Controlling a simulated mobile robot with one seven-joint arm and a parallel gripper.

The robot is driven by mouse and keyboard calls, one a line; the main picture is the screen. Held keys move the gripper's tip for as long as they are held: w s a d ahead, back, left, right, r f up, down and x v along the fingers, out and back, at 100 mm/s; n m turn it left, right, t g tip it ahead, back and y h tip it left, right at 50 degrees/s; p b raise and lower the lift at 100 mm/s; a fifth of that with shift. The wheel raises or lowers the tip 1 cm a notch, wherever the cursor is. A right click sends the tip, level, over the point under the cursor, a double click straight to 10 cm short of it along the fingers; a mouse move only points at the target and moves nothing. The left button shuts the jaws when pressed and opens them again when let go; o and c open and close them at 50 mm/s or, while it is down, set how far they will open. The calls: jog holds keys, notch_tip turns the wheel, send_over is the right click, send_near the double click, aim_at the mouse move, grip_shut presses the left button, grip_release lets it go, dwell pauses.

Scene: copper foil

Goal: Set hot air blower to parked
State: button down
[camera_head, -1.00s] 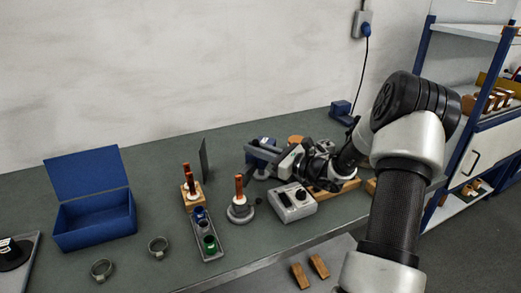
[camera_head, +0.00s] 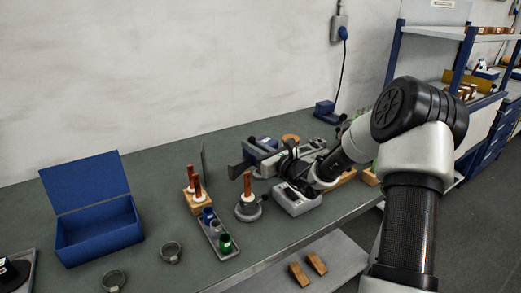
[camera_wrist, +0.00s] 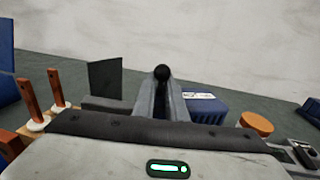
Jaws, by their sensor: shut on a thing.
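A blue box-shaped unit with a white label (camera_wrist: 205,103), which looks like the hot air blower, stands at the back of the bench. It is partly hidden behind my gripper in the head view (camera_head: 266,143). My gripper (camera_wrist: 162,92) is shut, its grey fingers close together and pointing toward the wall. A black ball knob (camera_wrist: 162,73) shows at the fingertips, between the fingers. I cannot tell how the knob joins the blue unit. In the head view my gripper (camera_head: 258,158) reaches left, low over the bench, behind a grey control box (camera_head: 297,199).
A soldering-iron-like tool with a brown handle (camera_head: 248,187) stands left of the control box. Nearby are a tray with coloured jars (camera_head: 215,232) and a dark upright plate (camera_wrist: 104,77). An open blue box (camera_head: 100,240) is at left.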

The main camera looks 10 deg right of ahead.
jog(key=shift+w+a+r+m+t+h+b, duration=0.15)
jog(key=shift+w+r+m+t+h+b, duration=0.15)
jog(key=shift+r+m+t+h, duration=0.25)
jog(key=c, duration=1.7)
grip_release()
jog(key=shift+c, duration=0.2)
jog(key=shift+s+f, duration=0.1)
jog(key=shift+f, duration=0.15)
jog(key=p+v, duration=0.1)
jog(key=v, duration=1.6)
jog(key=shift+s+r, duration=0.2)
jog(key=shift+r, duration=0.1)
jog(key=shift+c, duration=0.3)
